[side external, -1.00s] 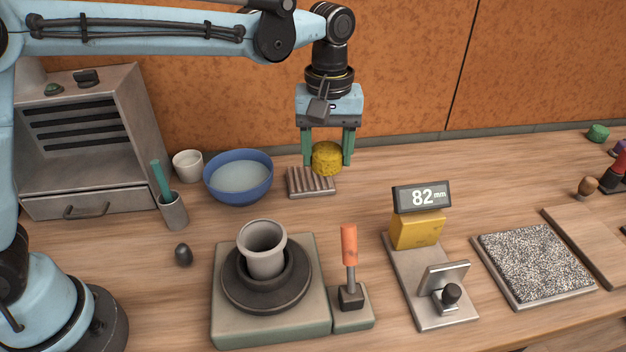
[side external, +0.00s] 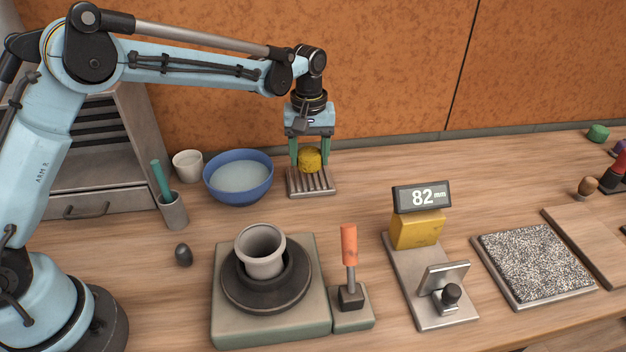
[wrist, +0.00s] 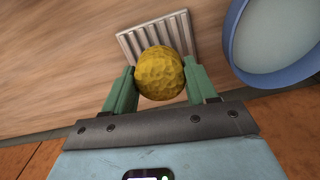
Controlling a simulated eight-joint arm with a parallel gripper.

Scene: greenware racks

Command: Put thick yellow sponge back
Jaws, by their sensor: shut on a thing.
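The thick yellow sponge (side external: 310,160) is a round, pitted yellow block. My gripper (side external: 310,162) is shut on it, with one green finger on each side. The sponge also shows between the fingers in the wrist view (wrist: 160,74). A ribbed metal rack (side external: 311,186) lies on the table under the gripper, and the sponge is over its back part. I cannot tell whether the sponge touches the rack. In the wrist view the rack (wrist: 142,37) is partly hidden behind the sponge.
A blue bowl (side external: 238,197) of water stands close to the left of the rack, with a white cup (side external: 187,165) beyond it. A wheel with a grey pot (side external: 260,254) stands in front. An 82 mm gauge (side external: 421,197) is to the right. Table right of the rack is clear.

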